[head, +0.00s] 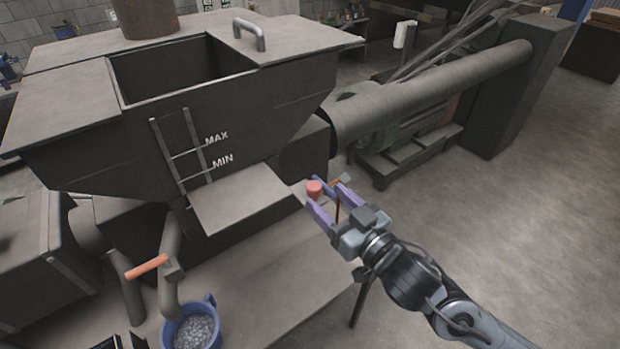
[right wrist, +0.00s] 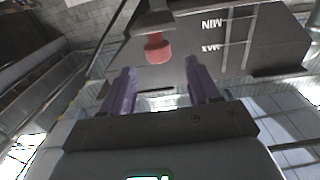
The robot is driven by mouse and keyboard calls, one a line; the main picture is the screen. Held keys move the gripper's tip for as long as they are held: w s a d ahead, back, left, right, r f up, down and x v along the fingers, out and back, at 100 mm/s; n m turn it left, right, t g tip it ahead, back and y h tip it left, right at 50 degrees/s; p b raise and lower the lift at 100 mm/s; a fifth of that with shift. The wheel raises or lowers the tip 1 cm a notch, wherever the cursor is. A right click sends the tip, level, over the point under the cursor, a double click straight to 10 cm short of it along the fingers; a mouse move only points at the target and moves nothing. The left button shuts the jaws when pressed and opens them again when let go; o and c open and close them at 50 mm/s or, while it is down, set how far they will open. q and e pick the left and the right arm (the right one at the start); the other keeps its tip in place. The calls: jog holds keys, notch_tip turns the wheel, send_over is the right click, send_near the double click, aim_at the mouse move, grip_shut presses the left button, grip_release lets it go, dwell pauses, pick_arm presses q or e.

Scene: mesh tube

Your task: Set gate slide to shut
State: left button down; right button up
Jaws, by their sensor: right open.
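The red knob (head: 314,188), which looks like the handle of the gate slide, is at the lower right of the hopper (head: 250,105). In the right wrist view the red knob (right wrist: 157,46) sits on a grey stem, ahead of the fingertips and roughly between them. My right gripper (head: 324,197) is open, its purple fingers pointing at the knob. It also shows in the right wrist view (right wrist: 160,68), with nothing held. I cannot tell whether a finger touches the knob. A flat grey plate (head: 240,198) juts out below the MIN mark. My left gripper is out of view.
An orange-handled valve (head: 148,266) is on a pipe above a blue bucket (head: 192,328) at the lower left. A thin post with an orange top (head: 341,181) stands close by my right gripper. A large pipe (head: 430,90) crosses behind. The floor at right is clear.

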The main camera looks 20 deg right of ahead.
jog(key=p+x, duration=0.1)
jog(key=x, duration=0.6)
jog(key=shift+w, duration=0.3)
grip_shut()
